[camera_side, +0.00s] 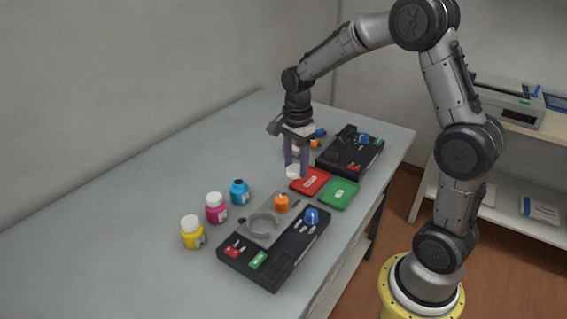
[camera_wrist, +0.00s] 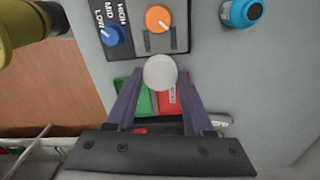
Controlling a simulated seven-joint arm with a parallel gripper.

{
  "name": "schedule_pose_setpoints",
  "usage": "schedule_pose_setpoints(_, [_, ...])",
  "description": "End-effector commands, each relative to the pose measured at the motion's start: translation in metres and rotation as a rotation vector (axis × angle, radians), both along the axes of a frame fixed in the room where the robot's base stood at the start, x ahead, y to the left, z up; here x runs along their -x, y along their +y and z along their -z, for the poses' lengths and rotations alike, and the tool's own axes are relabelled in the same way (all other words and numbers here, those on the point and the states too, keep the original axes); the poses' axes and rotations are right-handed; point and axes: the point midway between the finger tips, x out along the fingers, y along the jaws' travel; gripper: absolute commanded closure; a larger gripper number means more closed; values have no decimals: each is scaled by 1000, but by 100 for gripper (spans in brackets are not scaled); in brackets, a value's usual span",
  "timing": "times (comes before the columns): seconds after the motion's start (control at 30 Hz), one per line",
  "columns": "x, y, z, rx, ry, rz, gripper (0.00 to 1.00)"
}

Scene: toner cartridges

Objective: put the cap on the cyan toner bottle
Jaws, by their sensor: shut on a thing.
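The cyan toner bottle (camera_side: 239,192) stands upright on the table to the right of the magenta and yellow bottles, with a dark open top and no cap on it. It also shows at the top right of the wrist view (camera_wrist: 241,12). My gripper (camera_side: 295,168) is shut on a white round cap (camera_side: 294,172). In the wrist view the cap (camera_wrist: 160,72) sits between the two purple fingertips. The gripper holds it near the red pad, to the right of and behind the cyan bottle in the side view, apart from it.
Magenta (camera_side: 215,208) and yellow (camera_side: 192,232) bottles with white caps stand nearby. A black device (camera_side: 274,268) with a grey clamp plate and knobs lies in front. Red (camera_side: 309,181) and green (camera_side: 338,193) pads lie below the gripper. Another black device (camera_side: 350,152) stands behind. The left table is clear.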

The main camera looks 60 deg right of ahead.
Motion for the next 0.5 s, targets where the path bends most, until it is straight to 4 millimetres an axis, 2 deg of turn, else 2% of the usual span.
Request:
schedule_pose_setpoints(0.17, [14, 4, -6, -1, 6, 13, 99])
schedule_pose_setpoints(0.23, [14, 4, -12, -2, 9, 45, 99])
schedule_pose_setpoints(0.37, [-10, 1, -28, 1, -6, 97, 99])
schedule_pose_setpoints(0.5, [-54, 6, -38, 2, -16, 136, 99])
